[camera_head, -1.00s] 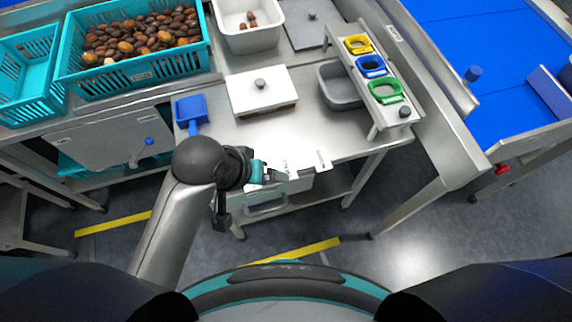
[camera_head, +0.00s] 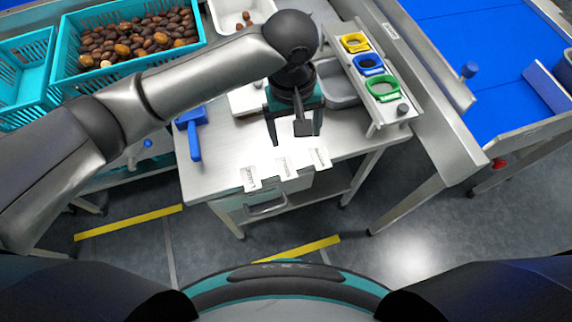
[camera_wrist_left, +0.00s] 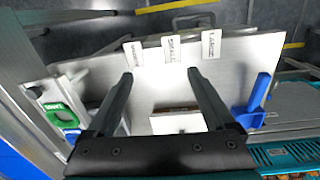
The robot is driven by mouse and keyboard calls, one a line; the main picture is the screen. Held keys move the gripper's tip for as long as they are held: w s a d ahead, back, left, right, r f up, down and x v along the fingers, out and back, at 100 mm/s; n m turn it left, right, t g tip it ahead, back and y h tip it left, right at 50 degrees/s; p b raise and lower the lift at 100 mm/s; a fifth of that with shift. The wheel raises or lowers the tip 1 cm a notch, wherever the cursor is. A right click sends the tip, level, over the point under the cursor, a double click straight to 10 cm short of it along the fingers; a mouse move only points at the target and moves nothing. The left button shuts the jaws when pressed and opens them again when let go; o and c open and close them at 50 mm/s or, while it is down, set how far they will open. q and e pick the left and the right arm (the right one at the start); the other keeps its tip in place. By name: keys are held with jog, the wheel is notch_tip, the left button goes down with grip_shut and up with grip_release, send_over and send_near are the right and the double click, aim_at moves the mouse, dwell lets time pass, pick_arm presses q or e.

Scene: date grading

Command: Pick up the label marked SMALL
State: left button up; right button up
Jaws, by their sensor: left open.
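Three small white labels lie in a row along the front edge of the steel table. The one marked SMALL is the middle label (camera_head: 287,168); its print reads in the left wrist view (camera_wrist_left: 175,47). The label marked LARGE (camera_wrist_left: 211,43) is at the left of the row in the head view (camera_head: 250,178). The third label (camera_head: 319,158), its print too small to read surely, is at the right. My left gripper (camera_head: 296,128) is open and empty, above the table behind the row; its spread fingers show in the wrist view (camera_wrist_left: 160,75). My right gripper is not in view.
The steel table (camera_head: 225,165) is mostly clear around the labels. A blue scoop (camera_head: 194,135) lies at its left. A rack with yellow, blue and green rings (camera_head: 382,88) stands at the right. Teal crates (camera_head: 65,75) with dates are behind.

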pick_arm(q)
jog(key=a, duration=0.1)
jog(key=b, duration=0.3)
send_over(286, 167)
jog(key=shift+n+y, duration=0.3)
jog(key=shift+n, duration=0.1)
jog(key=f, duration=0.9)
jog(key=shift+d+f, duration=0.2)
jog(key=shift+f, duration=0.05)
jog(key=f+b, duration=0.2)
jog(key=f, duration=0.3)
jog(key=shift+a+f, duration=0.1)
jog(key=shift+a, duration=0.1)
jog(key=shift+c, duration=0.3)
grip_shut()
